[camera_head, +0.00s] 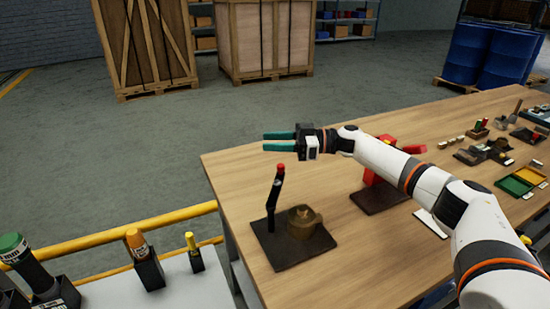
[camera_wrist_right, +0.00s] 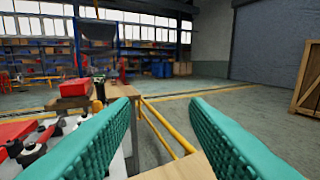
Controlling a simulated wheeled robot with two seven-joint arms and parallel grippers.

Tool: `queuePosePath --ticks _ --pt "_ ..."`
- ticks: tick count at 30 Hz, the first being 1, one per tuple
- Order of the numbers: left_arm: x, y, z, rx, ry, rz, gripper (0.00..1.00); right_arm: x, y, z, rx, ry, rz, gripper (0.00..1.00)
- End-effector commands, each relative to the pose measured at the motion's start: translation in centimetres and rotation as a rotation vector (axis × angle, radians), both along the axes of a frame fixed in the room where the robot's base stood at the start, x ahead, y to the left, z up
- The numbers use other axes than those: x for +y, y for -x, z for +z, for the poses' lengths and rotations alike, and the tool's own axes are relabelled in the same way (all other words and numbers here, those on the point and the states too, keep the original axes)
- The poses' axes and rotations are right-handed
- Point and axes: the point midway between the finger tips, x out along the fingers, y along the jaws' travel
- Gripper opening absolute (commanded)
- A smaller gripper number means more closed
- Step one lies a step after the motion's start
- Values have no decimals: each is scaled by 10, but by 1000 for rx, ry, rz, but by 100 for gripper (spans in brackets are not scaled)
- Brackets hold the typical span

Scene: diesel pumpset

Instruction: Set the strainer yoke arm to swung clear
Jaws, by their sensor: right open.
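The strainer (camera_head: 303,224) is a squat brass body on a dark base plate (camera_head: 292,252) near the table's left end. Its yoke arm (camera_head: 274,197) is a black lever with a red tip. It stands nearly upright, leaning slightly right, beside the left of the brass body. My right gripper (camera_head: 265,141) is open and empty, with teal fingers pointing left, and appears above the red tip in the head view. In the right wrist view the open fingers (camera_wrist_right: 161,103) have nothing between them, and I do not see the strainer there. My left gripper is out of view.
A red device (camera_head: 372,172) on a dark plate stands right of the strainer, partly behind my right arm. Small parts and trays (camera_head: 520,180) lie farther right. A yellow rail (camera_head: 120,230) and several dark holders stand left. Wooden tabletop (camera_head: 235,170) is clear around the strainer.

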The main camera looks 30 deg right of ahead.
Motion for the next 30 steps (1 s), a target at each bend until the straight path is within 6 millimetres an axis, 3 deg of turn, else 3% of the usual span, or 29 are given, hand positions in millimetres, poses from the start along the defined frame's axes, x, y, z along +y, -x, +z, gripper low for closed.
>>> queuePosePath --ticks 7,23,26,30 --pt "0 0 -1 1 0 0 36 0 0 25 -1 0 -1 41" --pt "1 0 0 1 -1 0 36 0 0 27 1 0 -1 41" --pt "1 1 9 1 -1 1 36 0 0 36 0 0 -1 41" --pt "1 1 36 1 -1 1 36 0 0 63 0 0 -1 41"
